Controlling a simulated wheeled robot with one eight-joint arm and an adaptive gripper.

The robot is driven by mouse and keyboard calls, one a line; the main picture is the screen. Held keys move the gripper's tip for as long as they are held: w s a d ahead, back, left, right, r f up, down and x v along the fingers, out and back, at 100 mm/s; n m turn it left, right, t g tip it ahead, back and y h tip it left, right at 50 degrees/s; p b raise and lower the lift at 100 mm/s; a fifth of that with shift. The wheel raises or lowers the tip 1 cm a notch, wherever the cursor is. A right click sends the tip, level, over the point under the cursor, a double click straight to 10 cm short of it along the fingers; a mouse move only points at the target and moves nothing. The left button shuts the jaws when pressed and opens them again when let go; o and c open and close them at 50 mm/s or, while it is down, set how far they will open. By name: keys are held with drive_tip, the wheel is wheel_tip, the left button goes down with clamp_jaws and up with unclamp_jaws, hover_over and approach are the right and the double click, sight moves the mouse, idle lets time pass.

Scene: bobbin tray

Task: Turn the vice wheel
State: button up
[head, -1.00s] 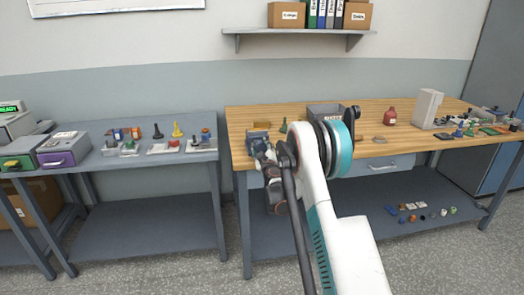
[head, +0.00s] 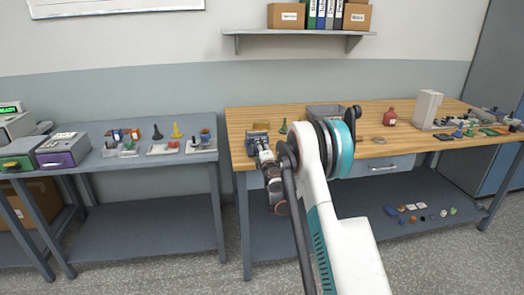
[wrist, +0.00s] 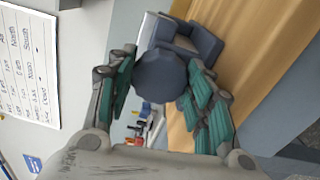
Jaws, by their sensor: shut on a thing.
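The vice (head: 258,139) is a blue-grey block at the front left corner of the wooden bench. Its body also shows in the wrist view (wrist: 197,42), behind the wheel. The vice wheel (wrist: 160,72) is a dark blue-grey many-sided disc that faces the wrist camera. My gripper (wrist: 160,88) is shut on the wheel, with a green-padded finger on each side of it. In the head view, my gripper (head: 265,158) is small and in front of the vice, and the wheel cannot be made out there.
On the wooden bench top (head: 395,150), a grey tray (head: 323,108), a red bottle (head: 389,117) and a pale upright block (head: 427,108) stand to the right. A lower grey table (head: 100,170) with several small parts stands left, across a gap. A drawer (head: 385,166) sits under the bench.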

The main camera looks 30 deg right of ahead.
drive_tip(key=n, duration=0.3)
drive_tip(key=shift+n, duration=2.3)
drive_tip(key=o, duration=1.1)
drive_tip(key=shift+c, duration=0.2)
drive_tip(key=v, duration=1.2)
